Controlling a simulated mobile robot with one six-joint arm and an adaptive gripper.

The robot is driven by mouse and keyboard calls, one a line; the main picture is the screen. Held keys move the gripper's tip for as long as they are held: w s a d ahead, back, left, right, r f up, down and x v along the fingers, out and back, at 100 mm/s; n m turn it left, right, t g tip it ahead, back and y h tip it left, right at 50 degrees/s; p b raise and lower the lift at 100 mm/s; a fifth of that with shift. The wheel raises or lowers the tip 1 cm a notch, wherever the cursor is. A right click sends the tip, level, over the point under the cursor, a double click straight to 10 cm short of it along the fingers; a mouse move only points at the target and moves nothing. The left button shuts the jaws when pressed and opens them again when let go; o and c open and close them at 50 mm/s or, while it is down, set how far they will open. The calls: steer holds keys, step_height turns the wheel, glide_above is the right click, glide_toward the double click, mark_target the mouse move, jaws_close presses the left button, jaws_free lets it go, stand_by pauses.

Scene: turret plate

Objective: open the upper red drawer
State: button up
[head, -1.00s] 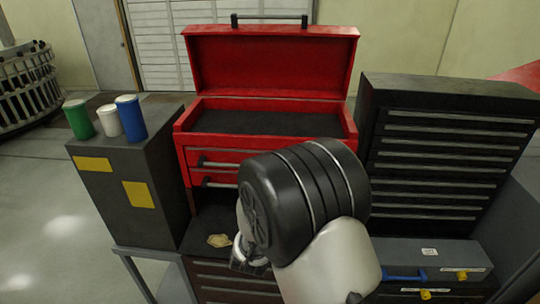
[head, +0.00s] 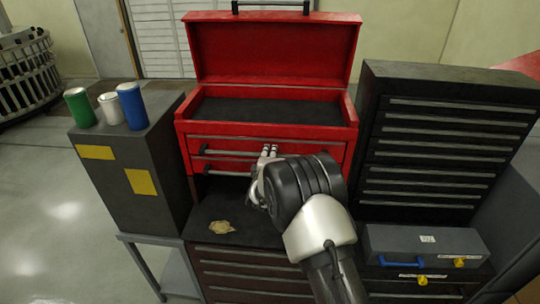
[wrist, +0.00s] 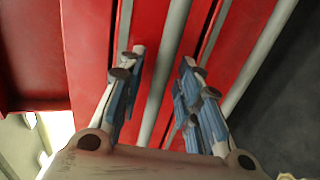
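The red toolbox (head: 186,128) has its lid raised and two red drawers in front, both closed. The upper red drawer (head: 225,142) has a long bar handle (head: 232,153) with a black end. The lower drawer's handle (head: 225,173) runs below it. My gripper (head: 269,151) is at the drawer fronts, fingertips by the upper handle. In the wrist view my gripper (wrist: 160,88) is open, and the upper handle (wrist: 166,70) runs between the two fingers. The lower handle (wrist: 258,60) passes outside the right finger. I cannot tell whether the fingers touch the handle.
A grey cabinet (head: 150,190) with green, white and blue cans stands left. A tall black drawer cabinet (head: 440,85) stands right, with a grey case (head: 420,242) before it. A crumpled tan cloth (head: 222,227) lies on the dark surface below the drawers.

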steer(key=shift+w, duration=0.2)
steer(key=shift+c, duration=0.4)
jaws_close()
stand_by(0.3)
